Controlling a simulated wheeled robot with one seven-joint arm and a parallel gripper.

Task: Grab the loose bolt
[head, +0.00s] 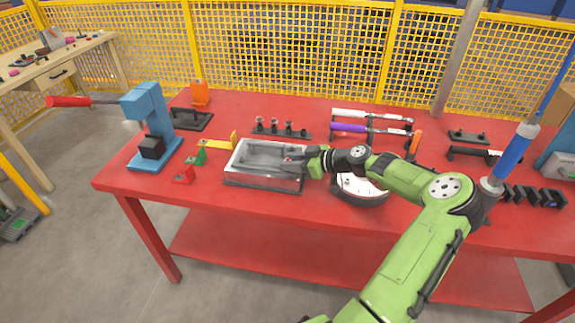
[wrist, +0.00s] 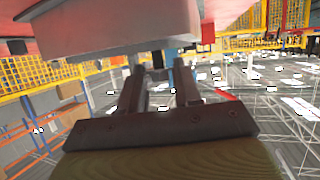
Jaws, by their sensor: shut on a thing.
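A silver, open-topped metal tray (head: 262,181) stands on the red table. My gripper (head: 297,161) reaches in from the right, at the tray's right end. In the wrist view its two dark fingers (wrist: 158,75) are closed in on a small dark piece (wrist: 157,60) at their tips. It looks like the loose bolt, but its shape is mostly hidden.
A blue press (head: 150,120) with a red handle stands left of the tray. A round white bowl-like part (head: 362,190) is under my arm, right of the tray. A black rack (head: 282,130) with several upright pieces stands behind.

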